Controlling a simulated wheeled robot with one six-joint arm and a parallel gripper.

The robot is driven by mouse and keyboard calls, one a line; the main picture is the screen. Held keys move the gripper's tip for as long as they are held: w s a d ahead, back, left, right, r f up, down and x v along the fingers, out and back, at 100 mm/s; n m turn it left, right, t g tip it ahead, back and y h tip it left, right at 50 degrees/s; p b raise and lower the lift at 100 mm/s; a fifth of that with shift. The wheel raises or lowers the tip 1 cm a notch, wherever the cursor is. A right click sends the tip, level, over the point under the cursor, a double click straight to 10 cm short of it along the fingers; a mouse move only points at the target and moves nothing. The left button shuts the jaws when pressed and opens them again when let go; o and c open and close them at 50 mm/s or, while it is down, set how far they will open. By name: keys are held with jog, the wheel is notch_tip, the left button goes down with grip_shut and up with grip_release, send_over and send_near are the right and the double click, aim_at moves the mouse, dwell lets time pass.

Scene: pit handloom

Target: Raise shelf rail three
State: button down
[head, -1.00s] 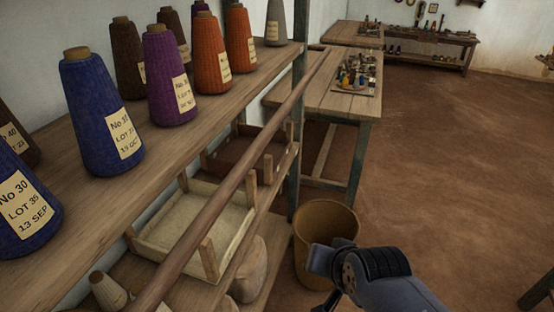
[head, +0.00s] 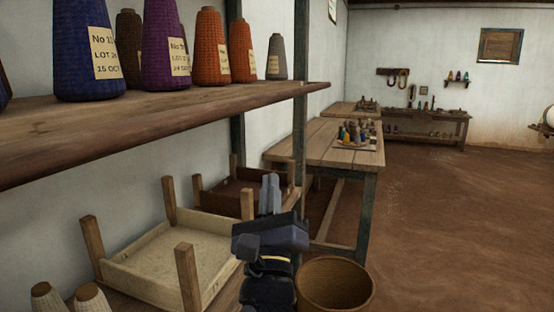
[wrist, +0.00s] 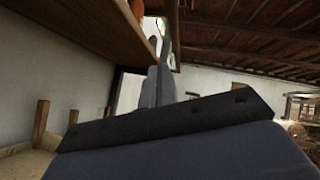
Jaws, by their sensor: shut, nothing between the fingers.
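A long brown wooden rail (head: 150,130) runs along the front of the upper shelf (head: 60,104). In the head view it lines up with the shelf's front edge, so I cannot tell the gap between them. Its far end pokes out past the shelf post. My gripper (head: 270,192) is shut and empty, fingers pointing up, below the rail's far part and apart from it in the picture. In the wrist view the shut fingers (wrist: 158,86) point up beside a wooden board or rail (wrist: 90,25) at upper left.
Yarn cones (head: 165,45) stand on the upper shelf. A pale tray (head: 160,270) and a dark tray (head: 225,200) sit on the shelf below. A round bin (head: 335,284) stands right of my arm. A workbench (head: 345,150) is beyond; open floor (head: 450,220) lies right.

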jog(key=w+r+m+h+p, duration=0.1)
jog(key=w+r+m+h, duration=0.2)
jog(key=r, duration=0.7)
jog(key=w+m, duration=0.1)
jog(key=w, duration=0.1)
jog(key=shift+w+d+r+m+t+h+p, duration=0.2)
jog(key=shift+w+d+m+t+h+p, duration=0.1)
jog(key=shift+w+d+t+h+p, duration=0.1)
jog(key=shift+r, duration=0.1)
